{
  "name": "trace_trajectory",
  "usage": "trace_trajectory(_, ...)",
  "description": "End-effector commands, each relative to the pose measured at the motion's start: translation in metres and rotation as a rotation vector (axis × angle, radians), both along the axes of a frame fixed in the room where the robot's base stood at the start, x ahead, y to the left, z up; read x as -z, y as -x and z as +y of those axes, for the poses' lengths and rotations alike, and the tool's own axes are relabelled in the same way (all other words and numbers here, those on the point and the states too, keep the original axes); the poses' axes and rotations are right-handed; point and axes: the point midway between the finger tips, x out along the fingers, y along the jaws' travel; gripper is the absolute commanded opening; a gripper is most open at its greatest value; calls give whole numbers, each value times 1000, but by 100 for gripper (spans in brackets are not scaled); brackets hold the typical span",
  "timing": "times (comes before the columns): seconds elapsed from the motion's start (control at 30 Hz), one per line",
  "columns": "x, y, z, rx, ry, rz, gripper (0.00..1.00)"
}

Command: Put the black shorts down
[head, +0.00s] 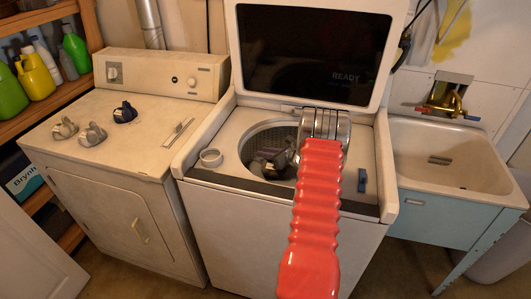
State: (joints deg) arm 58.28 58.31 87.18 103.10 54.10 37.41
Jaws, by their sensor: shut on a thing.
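My gripper (292,152), at the end of the red arm, is over the opening of the top-loading washer (203,185). Its metal wrist shows, but the fingertips are mostly hidden behind it. A dark crumpled bundle, the black shorts (270,162), is at the left of the wrist, in front of the drum opening, and my gripper is shut on it. The washer's lid (315,55) stands open. The drum (257,139) is partly hidden by the bundle and arm. I cannot tell whether the bundle touches the drum.
A dryer (75,165) at left holds two grey bundles (92,134), a dark blue bundle (125,113) and a thin pale item (179,130). A sink (480,165) stands at right.

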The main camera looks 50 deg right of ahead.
Motion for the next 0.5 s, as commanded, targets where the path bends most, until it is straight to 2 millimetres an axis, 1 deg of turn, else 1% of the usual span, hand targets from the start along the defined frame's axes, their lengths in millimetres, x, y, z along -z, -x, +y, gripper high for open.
trace_trajectory(0.4, 7, 0, 0, 0, 0, 0, 0)
trace_trajectory(0.43, 7, 0, 0, 0, -1, 0, 21)
trace_trajectory(0.5, 7, 0, 0, 0, -1, 0, 26)
